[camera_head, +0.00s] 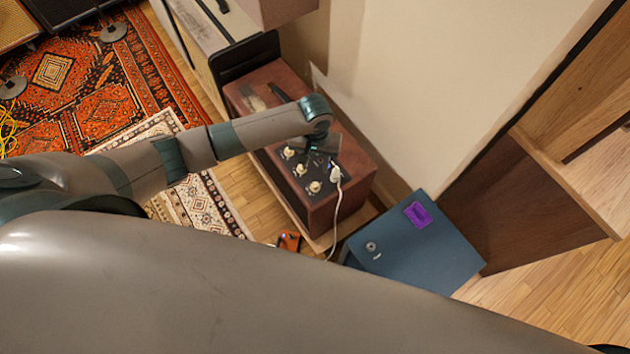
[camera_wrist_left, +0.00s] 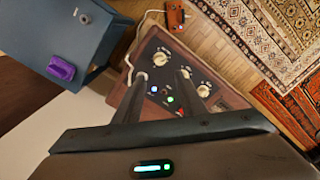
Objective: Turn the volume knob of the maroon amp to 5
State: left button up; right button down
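The maroon amp (camera_head: 355,155) stands against the wall in the head view. Its dark control panel carries cream knobs, including a near one (camera_head: 315,186), a middle one (camera_head: 300,169) and a far one (camera_head: 288,152). In the left wrist view, three knobs show: one (camera_wrist_left: 160,57), a second (camera_wrist_left: 185,73) and a third (camera_wrist_left: 203,90). Labels and pointer settings are too small to read. My left gripper (camera_head: 325,155) is over the panel. Its fingers (camera_wrist_left: 160,80) are apart, with nothing held between them; contact with the panel cannot be told. My right gripper is not in view.
A white plug with cable (camera_head: 335,173) sits at the panel's edge. A blue cabinet (camera_head: 425,250) with a purple object (camera_head: 418,214) stands beside the amp. An orange pedal (camera_head: 289,241) lies on the floor. Patterned rugs (camera_head: 90,85) cover the floor at left.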

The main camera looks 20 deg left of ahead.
aim_at(315, 184)
pick_arm(q)
notch_tip(315, 184, down, 14)
jog(key=shift+r, duration=0.25)
dwell(0.3)
grip_shut()
